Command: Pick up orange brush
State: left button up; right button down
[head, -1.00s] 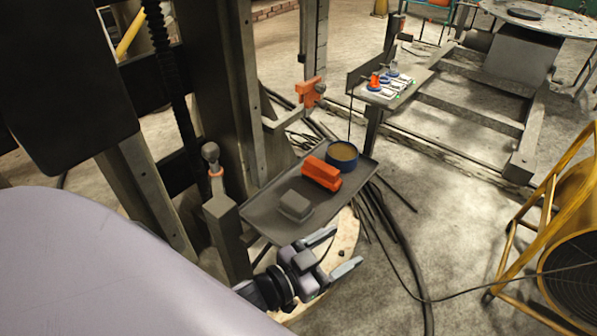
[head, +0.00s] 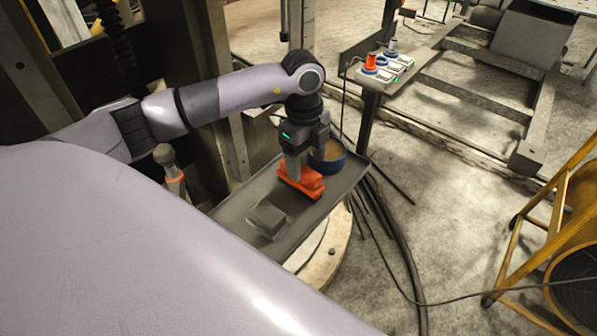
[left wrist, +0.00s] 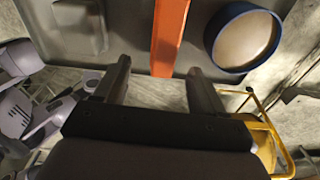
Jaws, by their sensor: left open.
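The orange brush (head: 303,181) lies on the grey tray (head: 240,205), between a grey block and a blue round tin. My left gripper (head: 294,170) points down over the brush and hides part of it. In the left wrist view the orange brush (left wrist: 169,38) runs upward between the two open fingers of my left gripper (left wrist: 160,85), just past their tips. The fingers look empty, one to each side of the brush's line. I cannot tell from the pictures how high the tips are above it. My right gripper is not in view.
The blue tin (head: 329,157) with tan contents stands close behind the gripper. The grey block (head: 266,218) sits on the near part of the tray. A knobbed lever (head: 165,160) rises left of the tray. Cables and a yellow-framed machine (head: 550,235) are at right.

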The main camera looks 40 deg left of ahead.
pick_arm(q)
jog(key=shift+w+a+f+n+y+b, duration=0.1)
jog(key=shift+w+a+n+y+b, duration=0.15)
jog(key=shift+a, duration=0.3)
jog(key=shift+w+a+f+n+y+b, duration=0.15)
jog(key=shift+a+y+b, duration=0.1)
jog(key=shift+a, duration=0.3)
jog(key=shift+s+d+f, duration=0.15)
jog(key=shift+d+f, duration=0.1)
jog(key=shift+f, duration=0.55)
notch_tip(320, 180, down, 6)
jog(key=shift+a, duration=0.15)
jog(key=c, duration=1.1)
